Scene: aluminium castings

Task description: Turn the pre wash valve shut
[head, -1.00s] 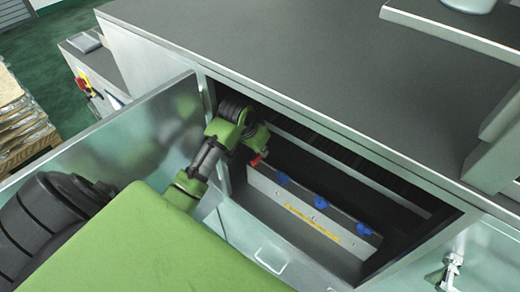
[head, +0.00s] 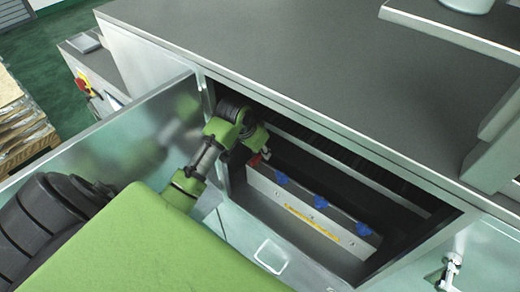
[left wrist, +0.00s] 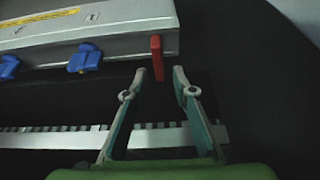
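A red lever handle (left wrist: 157,58) sticks out at the end of a pale valve panel (left wrist: 120,30) in the left wrist view; it also shows in the head view (head: 255,159). Blue valve handles (left wrist: 85,58) line the same panel, and three show in the head view (head: 321,202). No label naming the pre wash valve is legible. My left gripper (left wrist: 160,73) is open, its two fingertips on either side of the red lever's free end, with a visible gap to each side. In the head view its fingers are mostly hidden behind its own wrist. My right gripper is out of view.
The panel sits inside an open cabinet bay (head: 345,262) under a grey counter (head: 300,70). An open metal door (head: 120,135) stands left of my left arm. Another door (head: 490,250) with a latch is at lower right. A slotted rail (left wrist: 60,139) runs behind the fingers.

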